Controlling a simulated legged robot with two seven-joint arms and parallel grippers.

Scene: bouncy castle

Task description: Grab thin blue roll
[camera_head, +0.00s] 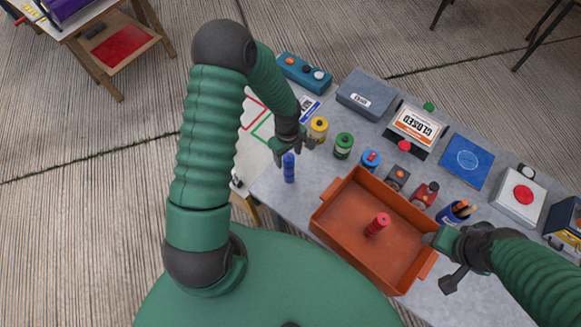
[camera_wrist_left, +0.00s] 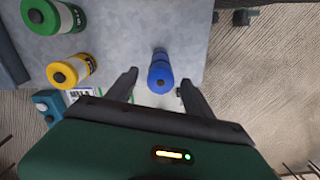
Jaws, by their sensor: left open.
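The thin blue roll (camera_head: 289,168) stands upright near the left edge of the grey table in the head view. In the left wrist view the blue roll (camera_wrist_left: 160,70) appears between and slightly beyond the spread fingertips. My left gripper (camera_head: 291,149) is open and empty, just above the roll's top end; its fingers (camera_wrist_left: 157,82) show apart in the wrist view. I cannot tell whether either finger touches the roll. My right gripper (camera_head: 436,264) is open and empty at the right side of the orange tray.
The orange tray (camera_head: 338,232) holds a red roll (camera_head: 377,224). Boxes and a closed sign (camera_head: 417,125) line the far side.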

